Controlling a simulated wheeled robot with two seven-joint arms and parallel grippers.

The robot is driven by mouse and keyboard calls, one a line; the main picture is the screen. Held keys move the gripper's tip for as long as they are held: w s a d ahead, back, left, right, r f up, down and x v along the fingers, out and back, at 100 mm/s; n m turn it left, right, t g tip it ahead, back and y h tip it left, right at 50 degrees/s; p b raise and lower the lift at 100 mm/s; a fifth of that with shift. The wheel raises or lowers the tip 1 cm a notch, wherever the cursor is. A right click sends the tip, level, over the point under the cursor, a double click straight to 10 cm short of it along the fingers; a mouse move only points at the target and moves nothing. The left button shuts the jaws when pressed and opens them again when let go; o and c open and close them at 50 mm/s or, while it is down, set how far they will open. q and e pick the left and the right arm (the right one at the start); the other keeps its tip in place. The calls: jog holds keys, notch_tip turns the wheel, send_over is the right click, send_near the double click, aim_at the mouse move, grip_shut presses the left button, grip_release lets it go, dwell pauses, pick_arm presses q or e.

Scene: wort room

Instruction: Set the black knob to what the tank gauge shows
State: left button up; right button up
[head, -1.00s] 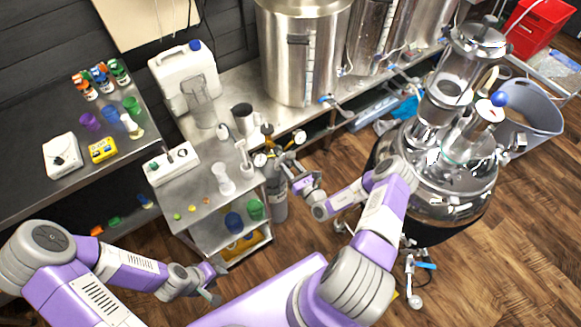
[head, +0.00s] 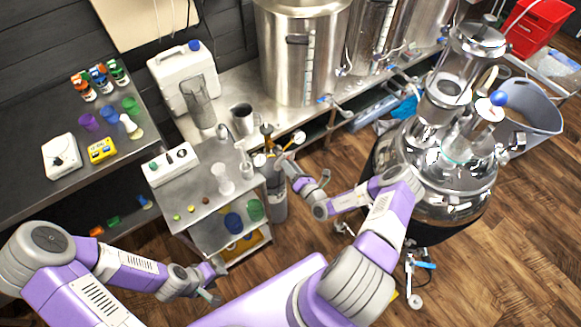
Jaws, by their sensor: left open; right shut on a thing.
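A white control box (head: 170,165) on the small steel trolley has a small dark knob (head: 182,153) on top and a green spot beside it. I cannot read its setting. A gas cylinder (head: 278,203) stands right of the trolley, with a brass regulator and a round gauge (head: 259,160); the gauge reading is too small to tell. My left gripper (head: 217,284) is open and empty, low in front of the trolley, apart from the white box.
The trolley top (head: 207,188) also carries clear glassware and small coloured pieces. A steel tank (head: 300,55), a mug (head: 243,120) and a white jug (head: 182,78) stand on the bench behind. A large shiny vessel (head: 440,190) is at the right. Open floor lies in front.

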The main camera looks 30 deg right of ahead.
dwell(0.3)
jog(key=o, duration=1)
jog(key=shift+o, duration=0.2)
jog(key=s, duration=0.7)
jog(key=shift+s+d, duration=0.3)
